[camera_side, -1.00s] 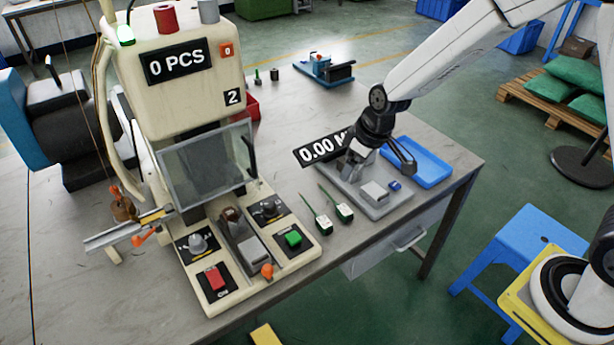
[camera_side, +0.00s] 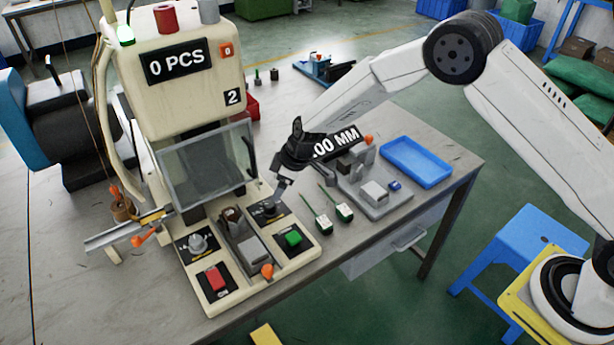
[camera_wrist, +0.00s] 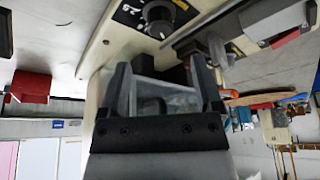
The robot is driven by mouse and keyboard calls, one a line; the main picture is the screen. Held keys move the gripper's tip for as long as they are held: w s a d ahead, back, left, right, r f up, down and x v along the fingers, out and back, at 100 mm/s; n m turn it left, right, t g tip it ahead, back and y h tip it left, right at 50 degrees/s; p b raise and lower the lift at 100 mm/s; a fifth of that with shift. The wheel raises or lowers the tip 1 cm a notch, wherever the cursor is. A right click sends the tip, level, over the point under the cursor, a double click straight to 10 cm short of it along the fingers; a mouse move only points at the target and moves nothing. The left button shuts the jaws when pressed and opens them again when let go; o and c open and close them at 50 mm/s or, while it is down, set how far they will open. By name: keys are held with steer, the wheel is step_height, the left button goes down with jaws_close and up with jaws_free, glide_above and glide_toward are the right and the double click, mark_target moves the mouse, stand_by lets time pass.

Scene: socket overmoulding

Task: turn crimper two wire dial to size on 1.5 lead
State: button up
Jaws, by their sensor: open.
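The cream crimping machine (camera_side: 180,80) marked 2 stands on the bench at left in the side view; its display reads 0 PCS. Its front base carries a grey dial (camera_side: 197,243) on the left and a dark dial (camera_side: 268,208) on the right, each on a black plate. My gripper (camera_side: 287,188) is open and hangs just above and to the right of the right dial; contact is not visible. In the wrist view my gripper (camera_wrist: 163,68) has spread, empty fingers, with a dial (camera_wrist: 158,18) beyond them at the top.
A red button (camera_side: 215,280) and a green button (camera_side: 293,238) sit near the dials. A clear guard (camera_side: 207,163) stands behind. Two green-bodied tools (camera_side: 330,217) lie at right, beside a grey measuring station (camera_side: 385,205) and an empty blue tray (camera_side: 416,160).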

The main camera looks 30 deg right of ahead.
mark_target(270, 204)
steer(key=shift+f, duration=0.1)
steer(key=shift+x, duration=3.8)
jaws_close()
